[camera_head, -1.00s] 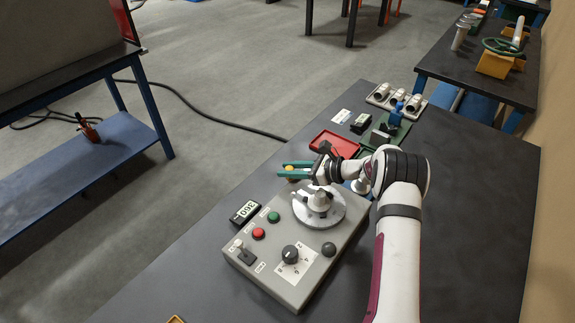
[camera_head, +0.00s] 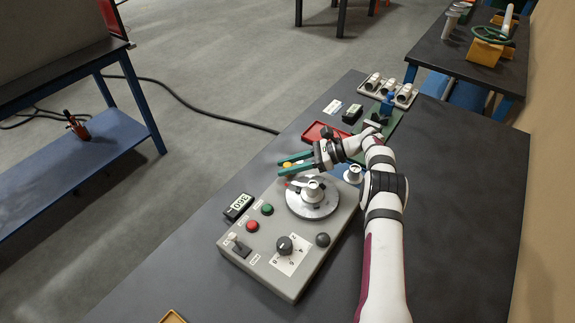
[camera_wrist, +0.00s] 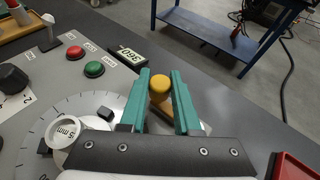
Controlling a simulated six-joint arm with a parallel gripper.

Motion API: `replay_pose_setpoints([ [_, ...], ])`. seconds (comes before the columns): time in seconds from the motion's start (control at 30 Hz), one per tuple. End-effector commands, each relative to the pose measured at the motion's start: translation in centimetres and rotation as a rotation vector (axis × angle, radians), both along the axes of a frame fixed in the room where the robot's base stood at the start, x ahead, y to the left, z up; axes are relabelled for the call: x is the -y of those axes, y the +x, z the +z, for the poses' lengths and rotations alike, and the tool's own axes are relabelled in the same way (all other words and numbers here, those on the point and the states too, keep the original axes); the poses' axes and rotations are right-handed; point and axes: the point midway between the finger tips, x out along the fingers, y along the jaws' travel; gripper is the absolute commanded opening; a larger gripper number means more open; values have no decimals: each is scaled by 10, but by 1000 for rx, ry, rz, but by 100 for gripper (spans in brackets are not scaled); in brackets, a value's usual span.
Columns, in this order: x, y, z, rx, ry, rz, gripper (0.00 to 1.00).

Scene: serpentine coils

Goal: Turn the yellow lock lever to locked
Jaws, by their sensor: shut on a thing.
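The yellow lock lever shows as a round yellow knob (camera_wrist: 159,85) between the teal fingers in the wrist view. In the head view only a small yellow bit (camera_head: 288,165) shows at the far edge of the grey control box (camera_head: 240,262). My gripper (camera_head: 296,161) is shut on this knob, one finger on each side. The fingers (camera_wrist: 160,92) point away from the wrist camera, past the dial. The lever's base and any lock marking are hidden by the gripper. The round silver dial (camera_head: 312,207) with its central hub sits just in front of the gripper.
The box also carries a red button (camera_head: 252,226), a green button (camera_head: 267,209), a black knob (camera_head: 284,244) and a toggle switch (camera_head: 238,246). A "360" display (camera_head: 238,206) stands at its left edge. A red tray (camera_head: 318,130) lies behind. The right tabletop is clear.

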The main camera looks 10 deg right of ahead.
Motion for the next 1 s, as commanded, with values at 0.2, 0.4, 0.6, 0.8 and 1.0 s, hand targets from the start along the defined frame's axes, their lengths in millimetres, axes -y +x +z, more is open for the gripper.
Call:
replay_pose_setpoints([
  [0.2,-1,-1,2,-4,6,3,0],
  [0.4,-1,-1,1,-2,4,2,60],
  [0.6,-1,0,1,-2,3,1,61],
  [0.8,17,-2,7,1,2,-1,61],
  [1.0,56,-8,23,0,3,0,61],
])
